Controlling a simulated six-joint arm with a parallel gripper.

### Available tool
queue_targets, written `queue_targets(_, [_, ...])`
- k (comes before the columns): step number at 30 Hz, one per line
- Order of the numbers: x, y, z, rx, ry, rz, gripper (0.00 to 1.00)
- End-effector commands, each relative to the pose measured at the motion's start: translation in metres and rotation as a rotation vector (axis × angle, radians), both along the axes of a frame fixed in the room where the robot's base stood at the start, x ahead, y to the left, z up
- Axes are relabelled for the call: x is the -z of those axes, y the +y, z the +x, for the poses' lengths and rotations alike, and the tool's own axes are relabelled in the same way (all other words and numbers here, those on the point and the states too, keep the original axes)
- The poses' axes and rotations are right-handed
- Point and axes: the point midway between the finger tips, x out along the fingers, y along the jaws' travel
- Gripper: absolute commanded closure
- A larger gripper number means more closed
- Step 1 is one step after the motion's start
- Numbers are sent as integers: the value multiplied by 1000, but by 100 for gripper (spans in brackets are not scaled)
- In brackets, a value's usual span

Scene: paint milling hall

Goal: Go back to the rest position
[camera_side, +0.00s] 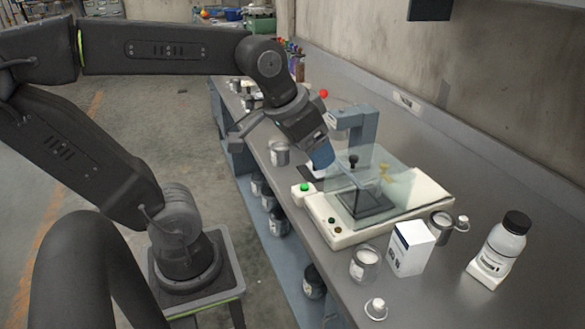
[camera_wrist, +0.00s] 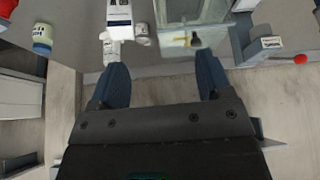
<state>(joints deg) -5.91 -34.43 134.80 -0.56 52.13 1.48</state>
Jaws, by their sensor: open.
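My gripper (camera_side: 322,158) hangs over the bench beside the clear shield of a cream-based machine (camera_side: 340,232). Its blue fingertips point down and to the right, toward the shield; I cannot tell from the side view whether they touch it. In the wrist view my gripper (camera_wrist: 160,76) shows two blue fingers spread wide apart, with nothing between them. My arm is stretched out from its stand across to the bench, with the wrist bent down.
The machine has a grey post (camera_side: 354,130) and a clear shield (camera_side: 385,180). A white box (camera_side: 410,248), a glass jar (camera_side: 365,265) and a black-capped bottle (camera_side: 503,245) stand in front. A metal can (camera_side: 279,153) stands near the bench's left edge. The floor (camera_side: 150,120) is open.

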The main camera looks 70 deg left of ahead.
Motion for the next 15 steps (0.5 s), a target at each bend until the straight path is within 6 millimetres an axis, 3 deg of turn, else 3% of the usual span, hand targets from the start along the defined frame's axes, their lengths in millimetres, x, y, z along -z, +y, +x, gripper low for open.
queue_targets(3, [16, -18, -29, 59, -11, -1, 28])
queue_targets(6, [23, -23, -40, 79, -13, -2, 28])
queue_targets(15, [26, -24, -42, 83, -11, -2, 28])
